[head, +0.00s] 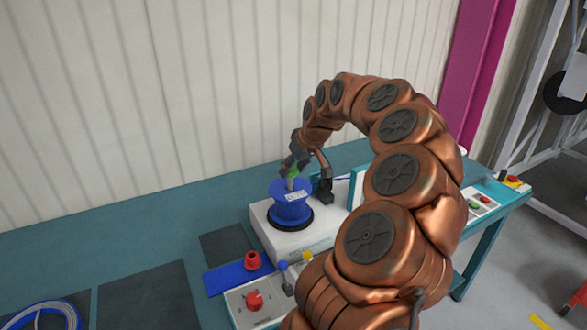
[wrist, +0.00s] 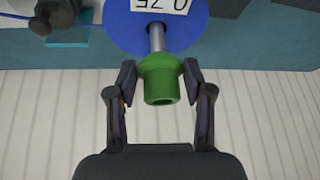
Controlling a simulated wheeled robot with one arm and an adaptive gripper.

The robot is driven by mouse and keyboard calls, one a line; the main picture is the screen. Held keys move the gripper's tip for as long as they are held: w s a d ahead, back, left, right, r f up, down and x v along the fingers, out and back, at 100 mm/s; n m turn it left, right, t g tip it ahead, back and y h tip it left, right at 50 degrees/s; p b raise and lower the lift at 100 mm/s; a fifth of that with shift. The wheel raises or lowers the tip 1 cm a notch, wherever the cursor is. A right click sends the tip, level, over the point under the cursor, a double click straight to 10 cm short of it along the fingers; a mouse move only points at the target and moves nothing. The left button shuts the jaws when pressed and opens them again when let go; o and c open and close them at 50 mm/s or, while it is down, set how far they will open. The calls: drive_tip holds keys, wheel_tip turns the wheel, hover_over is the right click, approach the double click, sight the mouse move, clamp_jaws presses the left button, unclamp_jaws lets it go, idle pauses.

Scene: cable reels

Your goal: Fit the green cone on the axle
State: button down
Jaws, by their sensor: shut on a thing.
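The green cone (wrist: 159,82) is held between the two fingers of my gripper (wrist: 159,85) in the wrist view, its open end facing the camera. In the head view the green cone (head: 293,170) shows as a small green patch below my gripper (head: 291,163). The steel axle (wrist: 156,38) stands up from the blue reel (wrist: 118,28), and the cone is in line with its end. I cannot tell whether the cone is around the axle tip or just before it. The blue reel (head: 291,206) with a white label sits on the white machine.
A red cone (head: 252,261) stands on a blue mat (head: 232,278) in front of the white machine (head: 275,240). A control box with a red knob (head: 254,301) is at the front. A black bracket (head: 324,187) stands right beside the reel. Dark mats lie at left.

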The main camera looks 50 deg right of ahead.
sight(292, 182)
drive_tip(key=shift+f+b, duration=2.2)
drive_tip(key=shift+b, duration=0.1)
idle(0.9)
drive_tip(key=shift+c, duration=1.9)
unclamp_jaws()
drive_tip(key=o, duration=0.3)
drive_tip(key=shift+r, duration=0.1)
drive_tip(key=shift+r+p, duration=1.1)
drive_tip(key=shift+r, duration=2.85)
